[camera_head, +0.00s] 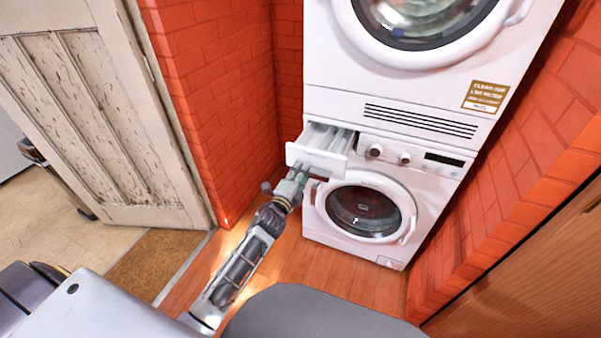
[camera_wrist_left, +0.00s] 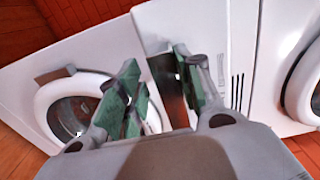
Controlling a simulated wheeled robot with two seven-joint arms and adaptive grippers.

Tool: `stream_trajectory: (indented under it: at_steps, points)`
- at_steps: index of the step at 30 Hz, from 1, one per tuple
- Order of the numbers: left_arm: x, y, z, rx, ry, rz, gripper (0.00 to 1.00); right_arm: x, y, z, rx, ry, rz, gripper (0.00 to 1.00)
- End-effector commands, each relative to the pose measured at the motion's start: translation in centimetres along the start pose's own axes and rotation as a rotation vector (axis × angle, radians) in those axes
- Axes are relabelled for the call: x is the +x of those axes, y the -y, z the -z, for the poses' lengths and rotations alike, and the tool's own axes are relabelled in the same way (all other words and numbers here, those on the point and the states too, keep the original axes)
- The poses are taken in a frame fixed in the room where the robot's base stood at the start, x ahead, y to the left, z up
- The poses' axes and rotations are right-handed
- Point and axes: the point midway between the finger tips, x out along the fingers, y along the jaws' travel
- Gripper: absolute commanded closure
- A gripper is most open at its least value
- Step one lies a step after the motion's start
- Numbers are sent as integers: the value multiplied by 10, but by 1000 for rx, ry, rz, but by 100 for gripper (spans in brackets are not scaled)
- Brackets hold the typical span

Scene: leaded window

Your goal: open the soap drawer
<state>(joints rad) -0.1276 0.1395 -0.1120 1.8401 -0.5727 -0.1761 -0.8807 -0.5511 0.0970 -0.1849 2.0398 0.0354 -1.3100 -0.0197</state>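The soap drawer (camera_head: 317,160) juts out of the upper left of the lower white washing machine (camera_head: 352,248), with its inner compartments showing from above. My left gripper (camera_head: 304,174) is at the drawer's front, by its lower edge. In the left wrist view, the two green-padded fingers of the gripper (camera_wrist_left: 157,68) stand apart, with white panel and a dark reddish gap showing between them. I cannot tell whether a finger touches the drawer. My right gripper is in neither view.
A second white machine (camera_head: 395,92) is stacked on top. The washer's round door (camera_head: 362,210) is closed, below and right of the drawer. Brick walls (camera_head: 222,85) stand on both sides. A worn wooden door (camera_head: 95,130) is at left. Wooden floor in front is clear.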

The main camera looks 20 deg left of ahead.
Motion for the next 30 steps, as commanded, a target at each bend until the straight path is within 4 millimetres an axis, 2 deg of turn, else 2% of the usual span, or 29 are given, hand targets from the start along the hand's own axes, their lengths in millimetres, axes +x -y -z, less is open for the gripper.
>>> stream_trajectory:
  at_steps: [16, 30]
  points:
    - [-4, 4, 0, 0, -1, 8, 61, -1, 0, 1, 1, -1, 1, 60]
    - [-39, 3, 0, 0, 0, 7, 61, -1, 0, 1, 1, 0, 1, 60]
